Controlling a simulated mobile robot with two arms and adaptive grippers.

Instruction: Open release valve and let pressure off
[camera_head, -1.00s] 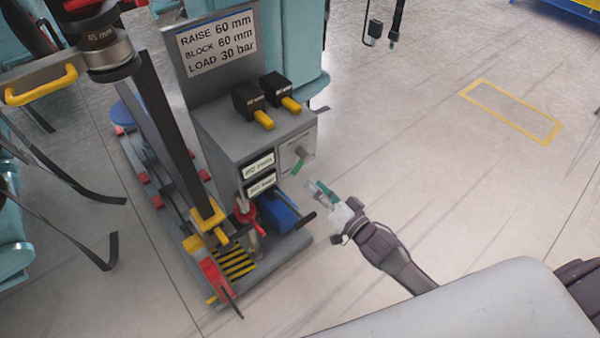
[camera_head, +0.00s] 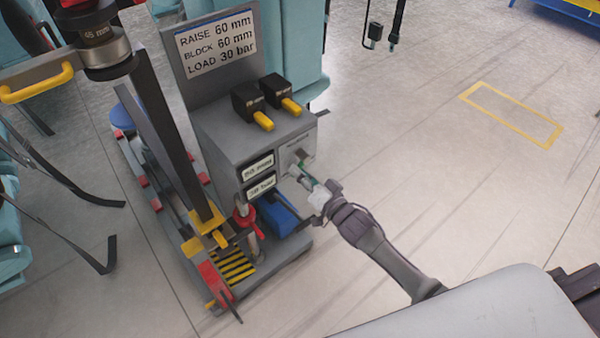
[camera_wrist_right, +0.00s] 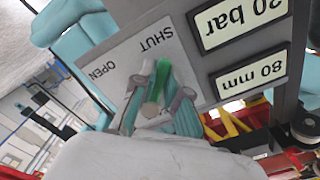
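The release valve is a green lever (camera_wrist_right: 162,76) on a pale panel marked OPEN and SHUT, upside down in the right wrist view. The lever points toward the SHUT mark. In the head view, the valve panel (camera_head: 291,150) is on the grey pump cabinet's right face. My right gripper (camera_wrist_right: 167,84) is at the panel, its two fingers apart on either side of the lever. I cannot tell whether either finger touches it. In the head view, my right gripper (camera_head: 306,174) hides part of the lever. My left gripper is not in view.
The grey cabinet (camera_head: 232,140) has two black boxes with yellow handles on top and bar and mm readouts beside the valve. A sign (camera_head: 215,42) reads RAISE 60 mm, BLOCK 60 mm, LOAD 30 bar. A red hand wheel and blue part sit below.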

